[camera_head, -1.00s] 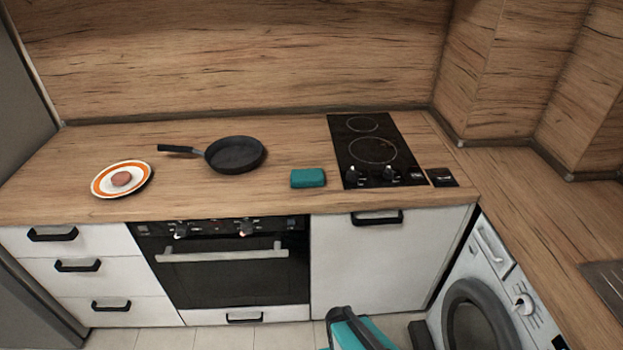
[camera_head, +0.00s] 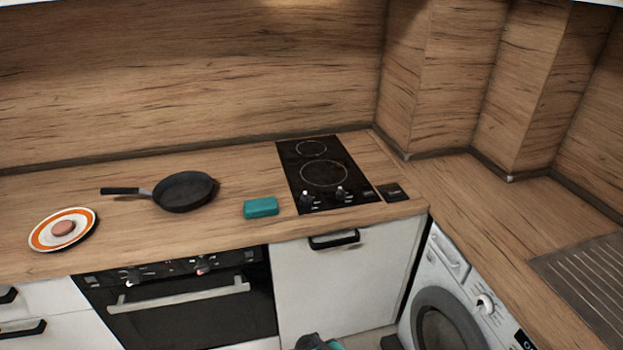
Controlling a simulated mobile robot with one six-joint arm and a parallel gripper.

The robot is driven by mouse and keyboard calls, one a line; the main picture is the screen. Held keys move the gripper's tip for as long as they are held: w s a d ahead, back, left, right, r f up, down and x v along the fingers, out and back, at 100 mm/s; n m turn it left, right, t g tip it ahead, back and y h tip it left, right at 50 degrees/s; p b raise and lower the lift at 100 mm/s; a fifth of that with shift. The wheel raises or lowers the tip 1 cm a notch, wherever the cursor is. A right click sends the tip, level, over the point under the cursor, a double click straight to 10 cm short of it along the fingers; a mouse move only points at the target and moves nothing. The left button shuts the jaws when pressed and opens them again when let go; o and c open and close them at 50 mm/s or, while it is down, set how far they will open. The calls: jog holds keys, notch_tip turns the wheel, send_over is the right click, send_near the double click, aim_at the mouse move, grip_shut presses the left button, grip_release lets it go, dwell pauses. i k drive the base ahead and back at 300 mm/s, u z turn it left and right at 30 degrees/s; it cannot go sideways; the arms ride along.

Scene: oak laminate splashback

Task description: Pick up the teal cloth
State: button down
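The teal cloth (camera_head: 261,207) is a small folded block lying flat on the wooden counter, just left of the black hob and close to the counter's front edge. Nothing covers it. A teal and black part of my own body shows at the bottom edge of the head view, well below the counter. I cannot make out my gripper's fingers in this view.
A dark frying pan (camera_head: 185,192) and an orange-rimmed plate (camera_head: 45,236) with a pinkish round item (camera_head: 63,228) stand left of the cloth. The black hob (camera_head: 342,185) and a small black box (camera_head: 392,192) are to its right. A washing machine (camera_head: 452,290) stands below the right counter.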

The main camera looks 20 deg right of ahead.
aim_at(266, 206)
jog(key=u, duration=0.9)
jog(key=i, duration=0.7)
jog(key=u, duration=0.9)
jog(key=i, duration=0.3)
jog(key=z, duration=0.3)
